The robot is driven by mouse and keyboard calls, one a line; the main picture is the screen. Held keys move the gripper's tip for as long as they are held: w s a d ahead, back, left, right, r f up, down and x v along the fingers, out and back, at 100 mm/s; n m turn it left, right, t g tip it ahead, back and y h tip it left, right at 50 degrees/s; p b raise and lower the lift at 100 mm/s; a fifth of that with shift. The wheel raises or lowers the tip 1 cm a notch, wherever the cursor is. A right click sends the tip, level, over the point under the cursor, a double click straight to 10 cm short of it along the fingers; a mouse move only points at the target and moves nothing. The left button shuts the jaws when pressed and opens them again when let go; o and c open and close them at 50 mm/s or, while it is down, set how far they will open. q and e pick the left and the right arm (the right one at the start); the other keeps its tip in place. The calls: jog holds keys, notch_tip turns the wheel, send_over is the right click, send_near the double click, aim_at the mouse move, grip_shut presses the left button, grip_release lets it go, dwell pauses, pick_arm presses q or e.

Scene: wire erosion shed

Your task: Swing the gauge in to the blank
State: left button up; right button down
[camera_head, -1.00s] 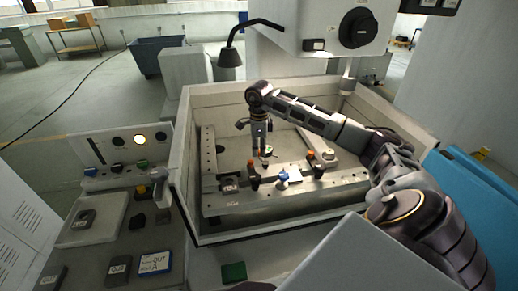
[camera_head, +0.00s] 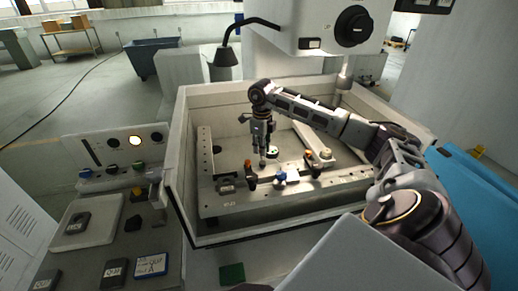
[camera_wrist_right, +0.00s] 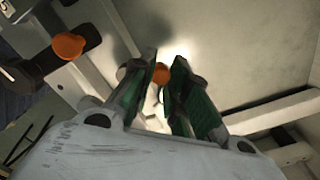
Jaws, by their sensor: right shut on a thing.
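My right gripper (camera_head: 263,158) reaches down into the open tank from the right, fingers pointing down. In the right wrist view its two green-padded fingers (camera_wrist_right: 172,95) are close together around a small orange-ended piece (camera_wrist_right: 161,74). A small round dark thing with a green and white face (camera_head: 272,153), which looks like the gauge, sits right beside the fingertips in the head view. The fingers partly hide it, so I cannot tell how it joins the held piece. I cannot pick out the blank for sure. My left gripper is out of view.
A slotted metal frame (camera_head: 222,207) lies in the tank (camera_head: 172,190). The machine head (camera_head: 320,22) and a black lamp (camera_head: 226,56) overhang the back. A panel with labelled blocks is at left.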

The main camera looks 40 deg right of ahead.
jog(key=m, duration=0.1)
jog(key=s+d+m, duration=0.1)
jog(key=m, duration=0.3)
jog(key=shift+s+d+b, duration=0.2)
jog(key=shift+s+b, duration=0.1)
jog(key=shift+b, duration=0.05)
jog(key=shift+r, duration=0.1)
dwell(0.3)
jog(key=c, duration=1.3)
grip_release()
jog(key=shift+r, duration=3.65)
jog(key=shift+s, duration=0.1)
